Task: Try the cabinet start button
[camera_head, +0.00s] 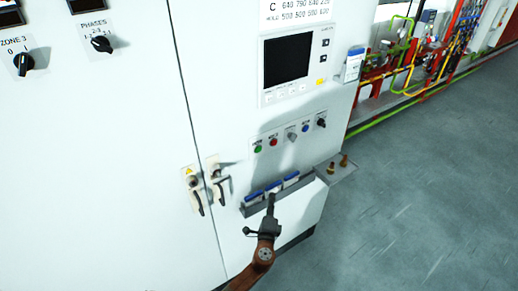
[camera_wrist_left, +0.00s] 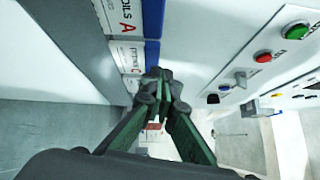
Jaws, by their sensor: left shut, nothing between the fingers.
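The white cabinet (camera_head: 215,110) carries a row of controls under its screen. A green button (camera_head: 257,149) is at the left end, then a red button (camera_head: 273,142), a grey selector, a blue button and a black switch. Their small labels are not readable. In the left wrist view the green button (camera_wrist_left: 296,30) and red button (camera_wrist_left: 262,56) are at the upper right. My left gripper (camera_head: 271,198) is shut and empty, below the button row, in front of the binder shelf. Its closed tips (camera_wrist_left: 158,78) point away from the wrist camera and are apart from the buttons.
A shelf (camera_head: 250,210) with blue and white binders juts out below the buttons. A small bracket (camera_head: 340,168) with two brass pieces is to its right. Door handles (camera_head: 196,190) stick out at the left. Open floor (camera_head: 430,190) lies to the right.

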